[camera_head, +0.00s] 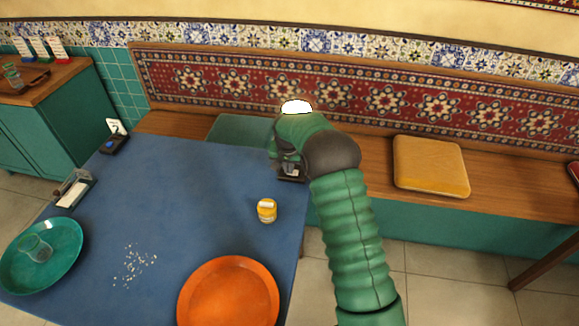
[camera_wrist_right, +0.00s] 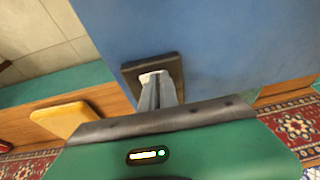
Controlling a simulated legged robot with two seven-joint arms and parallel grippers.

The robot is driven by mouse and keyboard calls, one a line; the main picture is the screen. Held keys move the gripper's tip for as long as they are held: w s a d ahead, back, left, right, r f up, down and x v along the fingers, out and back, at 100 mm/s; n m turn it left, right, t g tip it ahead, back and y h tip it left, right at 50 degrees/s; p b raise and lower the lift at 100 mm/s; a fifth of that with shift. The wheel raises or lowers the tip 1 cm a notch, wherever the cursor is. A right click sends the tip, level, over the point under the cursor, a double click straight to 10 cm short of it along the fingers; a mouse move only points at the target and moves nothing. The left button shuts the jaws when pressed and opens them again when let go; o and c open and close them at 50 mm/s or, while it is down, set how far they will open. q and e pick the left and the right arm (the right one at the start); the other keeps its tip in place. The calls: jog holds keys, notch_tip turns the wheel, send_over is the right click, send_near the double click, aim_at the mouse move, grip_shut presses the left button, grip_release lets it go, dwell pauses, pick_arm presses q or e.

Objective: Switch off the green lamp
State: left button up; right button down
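A bright white glowing oval (camera_head: 296,107) shows just above my right wrist in the head view; it may be the lit lamp, whose body I cannot make out behind my arm. A small dark square base (camera_wrist_right: 172,66) with a pale piece on top lies at the blue table's edge in the right wrist view. It is partly hidden under my right gripper in the head view (camera_head: 292,174). The fingers of my right gripper (camera_wrist_right: 153,80) are together, their tips at the pale piece; I cannot tell whether they press it. My left gripper is not in view.
The blue table (camera_head: 190,190) holds a yellow-lidded jar (camera_head: 267,211), an orange plate (camera_head: 230,295), a teal plate (camera_head: 62,262), crumbs (camera_head: 135,264) and a dark card stand (camera_head: 114,144). Behind is a bench with a yellow cushion (camera_head: 430,166). The table's centre is clear.

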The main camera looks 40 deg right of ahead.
jog(key=shift+a+p, duration=0.4)
jog(key=shift+f+b, duration=0.3)
jog(key=shift+f, duration=0.05)
jog(key=shift+g, duration=0.3)
jog(key=shift+s+d, duration=0.4)
jog(key=shift+s, duration=0.05)
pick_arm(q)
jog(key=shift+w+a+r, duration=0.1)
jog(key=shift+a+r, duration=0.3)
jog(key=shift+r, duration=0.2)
pick_arm(e)
jog(key=shift+s+d, duration=0.15)
jog(key=shift+s, duration=0.05)
pick_arm(q)
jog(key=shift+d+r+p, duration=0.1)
jog(key=shift+p, duration=0.2)
pick_arm(e)
jog(key=shift+s+d+r, duration=0.1)
jog(key=shift+d, duration=0.05)
